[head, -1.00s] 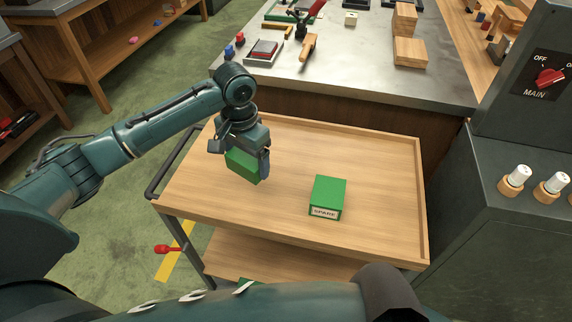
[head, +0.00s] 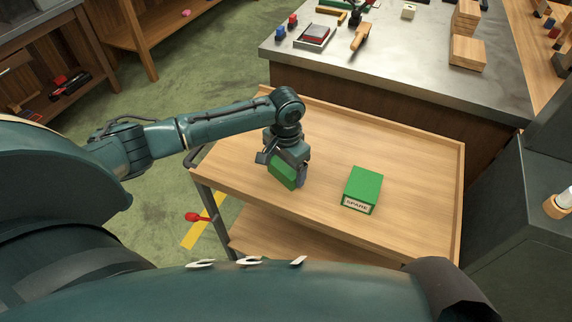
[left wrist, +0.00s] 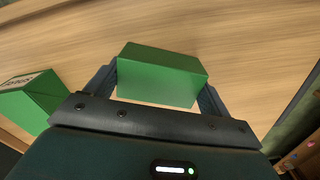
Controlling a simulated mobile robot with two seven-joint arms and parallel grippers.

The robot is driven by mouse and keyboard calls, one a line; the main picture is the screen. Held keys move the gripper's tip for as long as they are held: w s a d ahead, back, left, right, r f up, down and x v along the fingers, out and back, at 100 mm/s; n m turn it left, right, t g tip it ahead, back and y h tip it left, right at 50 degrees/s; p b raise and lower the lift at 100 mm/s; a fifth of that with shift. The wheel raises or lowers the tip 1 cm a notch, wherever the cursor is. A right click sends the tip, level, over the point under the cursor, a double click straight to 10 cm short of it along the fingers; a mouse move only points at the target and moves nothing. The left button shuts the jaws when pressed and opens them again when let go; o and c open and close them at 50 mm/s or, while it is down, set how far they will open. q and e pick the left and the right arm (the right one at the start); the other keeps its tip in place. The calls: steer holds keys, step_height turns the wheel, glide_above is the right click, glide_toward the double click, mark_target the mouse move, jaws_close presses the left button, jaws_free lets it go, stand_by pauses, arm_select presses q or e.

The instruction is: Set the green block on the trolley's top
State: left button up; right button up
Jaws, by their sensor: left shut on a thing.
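My left gripper (head: 286,175) is shut on a green block (head: 281,173), low over the left part of the trolley's wooden top (head: 320,163). In the left wrist view the green block (left wrist: 160,76) sits between the two fingers, with the wooden top behind it. I cannot tell whether the block touches the top. A second green block (head: 363,187) with a label reading SPARE lies on the top to the right; it also shows at the left of the left wrist view (left wrist: 30,100). My right gripper is not in view.
The trolley has a raised rim and a lower shelf (head: 290,236). A metal-topped workbench (head: 420,75) with tools and wooden blocks stands behind it. A dark cabinet (head: 520,200) stands to the right.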

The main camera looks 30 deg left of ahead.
mark_target(286, 165)
arm_select(q)
steer(key=o, duration=1)
steer(key=shift+c, duration=0.2)
step_height(286, 165, up, 12)
